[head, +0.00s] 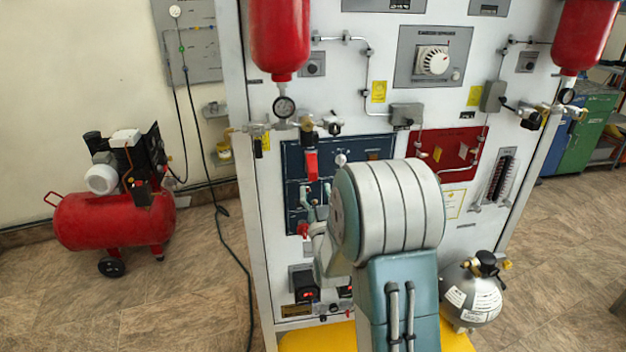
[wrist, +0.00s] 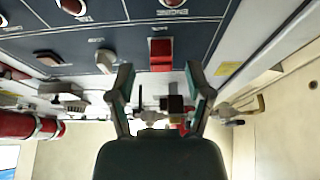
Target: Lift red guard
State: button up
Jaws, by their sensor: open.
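The red guard (head: 311,165) is on the blue panel (head: 293,158), near its upper left part in the head view. In the wrist view the red guard (wrist: 161,54) shows as a red block on the dark panel, just beyond the fingertips and between them. My gripper (wrist: 160,80) is open, one finger on either side of the picture's middle, with nothing held. I see no contact between the fingers and the guard. In the head view my arm hides part of the panel, and the fingers are small and hard to make out.
Brass valve fittings and a gauge (head: 284,107) stick out just above the panel. Red cylinders (head: 279,38) hang higher up. A red compressor (head: 115,218) stands on the floor at left. A grey knob (wrist: 105,60) and other controls sit beside the guard.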

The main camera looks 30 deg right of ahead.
aim_at(313, 179)
jog(key=shift+x, duration=1.9)
jog(key=shift+a, duration=0.1)
grip_shut()
jog(key=shift+s+r, duration=0.15)
jog(key=g, duration=0.1)
jog(key=s+r+g+y, duration=0.1)
jog(key=g, duration=0.1)
jog(key=s+r+g, duration=0.1)
jog(key=g, duration=0.1)
jog(key=shift+s+a+r+y, duration=0.1)
jog(key=shift+a+r+y, duration=0.05)
jog(key=shift+a+y, duration=0.2)
jog(key=r+g, duration=0.1)
jog(key=g, duration=0.1)
jog(key=s+r+g+y, duration=0.1)
jog(key=g, duration=0.1)
jog(key=shift+a+g, duration=0.1)
jog(key=shift+g, duration=0.2)
jog(key=shift+s+r+g+y, duration=0.1)
jog(key=shift+r+g+y, duration=0.15)
jog(key=shift+r+g, duration=0.45)
jog(key=shift+f+g, duration=0.1)
jog(key=shift+g, duration=0.2)
